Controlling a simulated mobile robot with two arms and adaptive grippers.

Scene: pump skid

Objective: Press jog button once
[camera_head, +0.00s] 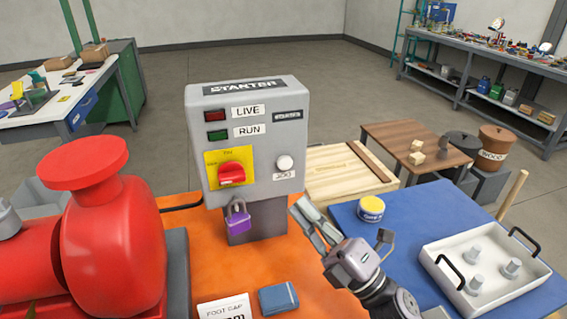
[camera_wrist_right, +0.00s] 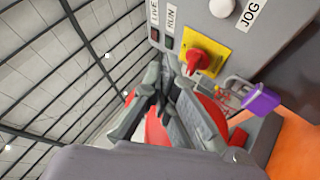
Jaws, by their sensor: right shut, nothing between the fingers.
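The jog button (camera_head: 285,163) is a round white button on the right of the grey starter box (camera_head: 268,120), above a JOG label. In the right wrist view the white button (camera_wrist_right: 221,7) shows at the top edge, beside the JOG label. My right gripper (camera_head: 301,208) is shut and empty, to the lower right of the button and apart from it in the head view. Its fingers (camera_wrist_right: 165,80) also show in the right wrist view. My left gripper is not in view.
A red rotary switch (camera_head: 231,174) on a yellow plate and a purple padlock (camera_head: 238,219) are left of the button. A red pump (camera_head: 110,230) stands at left. A blue mat (camera_head: 400,255) holds a yellow tin (camera_head: 371,208) and a white tray (camera_head: 500,294).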

